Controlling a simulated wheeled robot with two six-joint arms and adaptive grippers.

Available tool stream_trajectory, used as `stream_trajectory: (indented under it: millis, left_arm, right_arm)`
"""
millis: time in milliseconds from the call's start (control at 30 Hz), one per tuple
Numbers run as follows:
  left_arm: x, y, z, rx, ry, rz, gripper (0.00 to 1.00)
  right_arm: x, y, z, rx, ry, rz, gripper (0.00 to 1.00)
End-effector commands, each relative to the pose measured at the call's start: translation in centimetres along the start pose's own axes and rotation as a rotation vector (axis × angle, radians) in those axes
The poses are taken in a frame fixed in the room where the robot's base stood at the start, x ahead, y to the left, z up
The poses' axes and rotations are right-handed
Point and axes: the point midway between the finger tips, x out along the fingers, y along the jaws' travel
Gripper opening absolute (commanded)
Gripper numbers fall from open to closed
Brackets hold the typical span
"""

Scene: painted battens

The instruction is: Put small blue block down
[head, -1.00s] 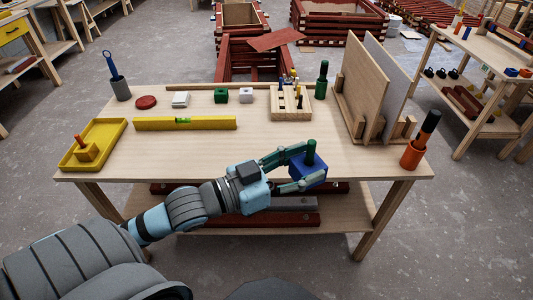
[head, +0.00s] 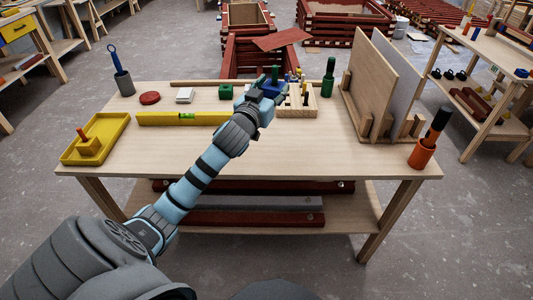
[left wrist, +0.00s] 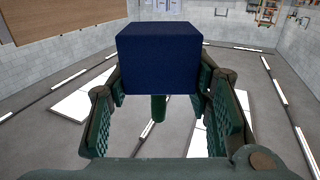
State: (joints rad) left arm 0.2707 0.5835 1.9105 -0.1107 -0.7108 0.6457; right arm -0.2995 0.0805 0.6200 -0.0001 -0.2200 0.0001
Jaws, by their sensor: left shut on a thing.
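The small blue block (head: 271,87), with a green peg on it, is in my left gripper (head: 268,93) at the back middle of the workbench (head: 330,150). In the left wrist view the blue block (left wrist: 159,58) sits between the two fingers, with the green peg (left wrist: 158,108) below it in the picture. My left gripper is shut on it. The gripper partly hides the block in the head view, and I cannot tell whether the block touches the bench. My right gripper is not in view.
The pegged wooden rack (head: 297,108) is just right of my gripper. The bench's front is clear.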

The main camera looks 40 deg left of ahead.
Motion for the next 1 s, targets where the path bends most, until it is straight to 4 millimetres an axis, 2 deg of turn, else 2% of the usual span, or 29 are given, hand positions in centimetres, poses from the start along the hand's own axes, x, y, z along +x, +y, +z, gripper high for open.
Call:
stream_trajectory:
  millis: [200, 467, 533, 667, 800, 900, 1000]
  left_arm:
    - [0.3, -2.2, 1.4, 0.001, 0.002, -0.085, 0.18]
    - [0.2, -2.3, 1.5, 0.0, 0.002, -0.089, 0.18]
    - [0.2, -2.3, 2.2, -0.001, 0.0, -0.089, 0.18]
    - [0.2, -2.2, 5.8, -0.001, -0.003, -0.089, 0.18]
    - [0.2, -2.2, 11.6, 0.001, -0.004, -0.088, 0.18]
    - [0.2, -2.2, 15.0, 0.001, -0.001, -0.088, 0.18]
    - [0.2, -2.2, 17.0, 0.0, 0.0, -0.087, 0.18]
  right_arm:
    - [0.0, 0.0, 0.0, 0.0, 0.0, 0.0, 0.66]
    - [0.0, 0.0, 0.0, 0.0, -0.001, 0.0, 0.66]
    - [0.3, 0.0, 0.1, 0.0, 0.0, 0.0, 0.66]
    - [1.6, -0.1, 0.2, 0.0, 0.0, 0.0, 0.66]
    - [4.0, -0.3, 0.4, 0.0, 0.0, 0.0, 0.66]
    - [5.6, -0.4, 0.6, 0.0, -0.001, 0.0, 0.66]
    - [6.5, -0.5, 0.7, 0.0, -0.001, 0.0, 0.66]
